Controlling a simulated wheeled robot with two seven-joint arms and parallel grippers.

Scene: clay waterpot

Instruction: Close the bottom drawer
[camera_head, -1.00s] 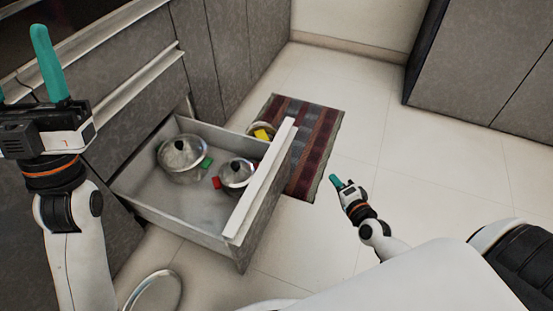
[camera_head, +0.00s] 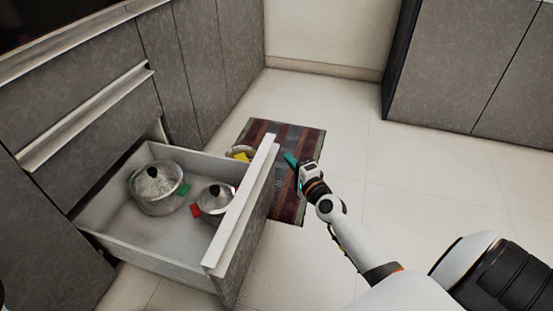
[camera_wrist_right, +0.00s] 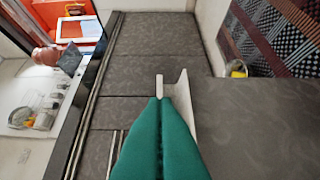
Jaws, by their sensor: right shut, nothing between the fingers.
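The bottom drawer (camera_head: 120,237) is pulled out of the grey cabinet. It holds two lidded metal pots, a larger one (camera_head: 157,192) with green handles and a smaller one (camera_head: 212,204) with a red handle. The drawer's front has a pale handle strip (camera_head: 240,205) along its top. My right gripper (camera_head: 290,159) is shut and empty, just outside the drawer front near its far end. In the right wrist view the green fingertips (camera_wrist_right: 160,100) are together, close to the pale handle strip (camera_wrist_right: 180,100). I cannot tell whether they touch it. My left gripper is not in view.
A striped rug (camera_head: 290,205) lies on the floor beyond the drawer. Another container with a yellow part (camera_head: 241,155) shows behind the drawer front. A second grey cabinet (camera_head: 460,70) stands at the back right. The tiled floor to the right is clear.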

